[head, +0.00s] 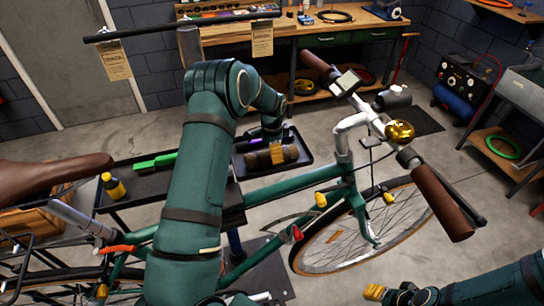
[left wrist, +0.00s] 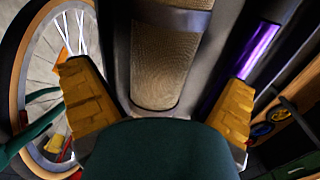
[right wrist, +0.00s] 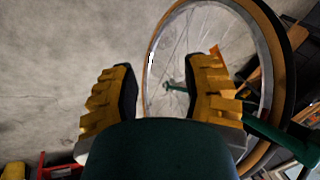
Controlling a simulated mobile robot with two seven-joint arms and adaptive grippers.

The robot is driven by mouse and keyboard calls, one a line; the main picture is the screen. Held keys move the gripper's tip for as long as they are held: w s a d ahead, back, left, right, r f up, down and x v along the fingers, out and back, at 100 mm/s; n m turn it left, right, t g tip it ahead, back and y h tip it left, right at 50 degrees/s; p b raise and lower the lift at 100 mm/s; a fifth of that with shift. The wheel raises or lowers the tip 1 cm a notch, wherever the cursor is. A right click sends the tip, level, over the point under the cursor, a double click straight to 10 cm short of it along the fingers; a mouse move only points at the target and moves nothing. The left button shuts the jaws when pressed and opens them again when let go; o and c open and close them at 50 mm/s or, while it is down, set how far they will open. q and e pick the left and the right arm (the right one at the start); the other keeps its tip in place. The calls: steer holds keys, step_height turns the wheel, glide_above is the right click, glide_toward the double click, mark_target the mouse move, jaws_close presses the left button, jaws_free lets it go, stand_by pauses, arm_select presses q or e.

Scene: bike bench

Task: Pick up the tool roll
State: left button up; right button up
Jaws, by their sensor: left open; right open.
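The tool roll (head: 291,152) is a brown bundle lying in the black tray (head: 305,163) beyond the bike frame. In the left wrist view, a tan woven surface of the tool roll (left wrist: 168,60) shows between the fingers, with dark material on both sides. My left gripper (head: 272,140) is open just above the tool roll; its yellow fingers (left wrist: 160,95) stand apart on either side of it. Whether they touch it I cannot tell. My right gripper (head: 376,292) is open and empty at the lower right; in the right wrist view (right wrist: 160,95) only floor and wheel lie beyond it.
A green bike (head: 300,183) with a brown handlebar grip (head: 440,200) stands in front of the tray. A purple object (left wrist: 262,48) lies beside the roll. A green tool (head: 155,162) and yellow bottle (head: 113,186) are on the left tray. A wooden workbench (head: 300,35) stands behind.

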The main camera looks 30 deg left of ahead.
arm_select(q)
step_height(320, 180, down, 2)
steer(key=c, duration=1.4)
steer(key=shift+c, duration=0.2)
steer(key=shift+r, duration=0.15)
